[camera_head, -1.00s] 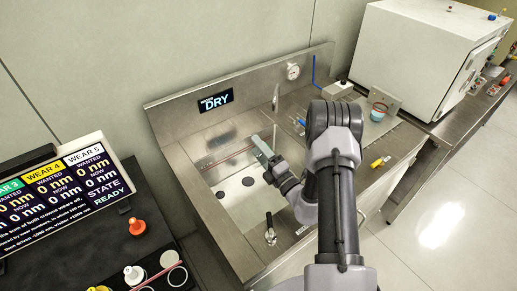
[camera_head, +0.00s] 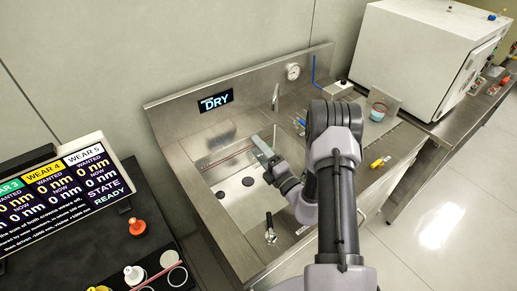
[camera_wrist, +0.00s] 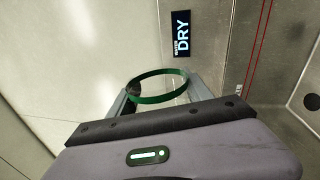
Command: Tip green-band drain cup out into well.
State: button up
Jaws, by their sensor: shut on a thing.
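The green-band drain cup (camera_wrist: 158,99) sits between the two fingers of my gripper (camera_wrist: 160,92) in the wrist view. Its green band shows as a ring, and its body is clear or hard to make out. In the head view my gripper (camera_head: 272,160) is held over the well (camera_head: 236,200), a steel basin with dark round holes in its floor. The cup is small there and partly hidden by my gripper. I cannot tell how far the cup is tilted or whether it holds liquid.
A panel reading DRY (camera_head: 216,101) is on the back wall of the basin, with a gauge (camera_head: 293,72) and a tap (camera_head: 276,97) to its right. A lever (camera_head: 270,236) stands at the front edge. Another cup (camera_head: 378,112) stands on the right-hand deck near a yellow item (camera_head: 380,162).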

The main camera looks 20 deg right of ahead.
jog(key=n+b, duration=0.1)
jog(key=b, duration=0.1)
jog(key=n+b, duration=0.1)
jog(key=shift+w+f+y+b, duration=0.1)
jog(key=shift+f+y+b, duration=0.2)
jog(key=shift+f+b, duration=0.05)
jog(key=n+y+b, duration=0.1)
jog(key=n+b, duration=0.2)
jog(key=n, duration=0.1)
jog(key=shift+a+r+g+b, duration=0.1)
jog(key=shift+r+g+b, duration=0.05)
jog(key=shift+g+b, duration=0.15)
jog(key=n+b, duration=0.1)
jog(key=n, duration=0.3)
jog(key=n+g+y+b, duration=0.1)
jog(key=n, duration=0.1)
jog(key=shift+s+a+r+b, duration=0.25)
jog(key=shift+r+b, duration=0.05)
jog(key=shift+b, duration=0.05)
jog(key=n, duration=0.1)
jog(key=n+b, duration=0.1)
jog(key=n, duration=0.1)
jog(key=n+g, duration=0.1)
jog(key=n, duration=0.1)
jog(key=shift+a+r, duration=0.1)
jog(key=shift+a, duration=0.2)
jog(key=shift+r+n+g, duration=0.15)
jog(key=shift+n+g, duration=0.15)
jog(key=shift+n, duration=0.6)
jog(key=shift+a, duration=0.1)
